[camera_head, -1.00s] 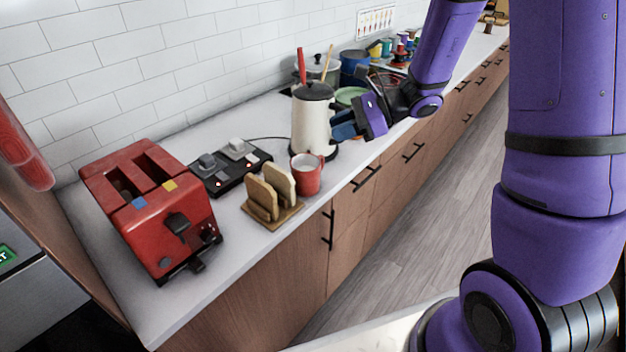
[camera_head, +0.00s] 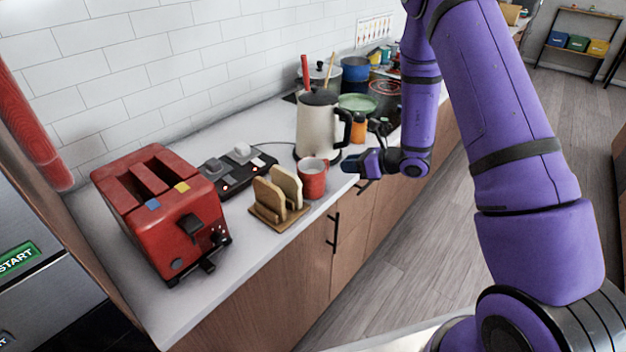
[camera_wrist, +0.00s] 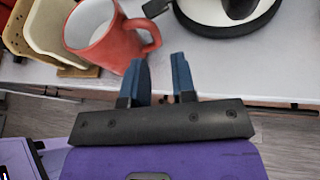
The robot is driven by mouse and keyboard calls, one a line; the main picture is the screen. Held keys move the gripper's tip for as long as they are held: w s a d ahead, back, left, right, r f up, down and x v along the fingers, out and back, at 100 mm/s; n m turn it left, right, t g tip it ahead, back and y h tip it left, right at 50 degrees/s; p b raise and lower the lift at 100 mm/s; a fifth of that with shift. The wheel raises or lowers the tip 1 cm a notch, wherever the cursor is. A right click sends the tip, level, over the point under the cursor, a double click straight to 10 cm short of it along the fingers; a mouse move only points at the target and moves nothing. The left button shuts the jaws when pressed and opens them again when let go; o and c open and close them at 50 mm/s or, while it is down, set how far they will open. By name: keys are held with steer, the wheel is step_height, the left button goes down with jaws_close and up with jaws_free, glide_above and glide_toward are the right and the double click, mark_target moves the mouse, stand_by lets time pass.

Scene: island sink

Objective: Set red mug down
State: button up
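The red mug (camera_head: 313,181) stands upright on the counter, between the toast rack and the kettle. In the wrist view the red mug (camera_wrist: 112,45) is at upper left, white inside, with its handle toward the fingers. My gripper (camera_head: 350,162) is just right of the mug in the head view, low over the counter's front edge. In the wrist view my gripper (camera_wrist: 160,72) has its two blue fingers apart with nothing between them. The fingertips are close to the mug's handle. I cannot tell whether the left finger touches it.
A white kettle (camera_head: 318,125) on a black base stands just behind the mug. A wooden rack with toast (camera_head: 272,199) is at its left, and a red toaster (camera_head: 165,215) farther left. A black switch panel (camera_head: 236,168) lies behind. Pots and a stove (camera_head: 384,88) are beyond the kettle.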

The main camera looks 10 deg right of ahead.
steer(key=shift+s+x, duration=0.25)
steer(key=shift+x, duration=2.65)
steer(key=shift+a+f, duration=0.1)
steer(key=shift+f, duration=0.05)
jaws_close()
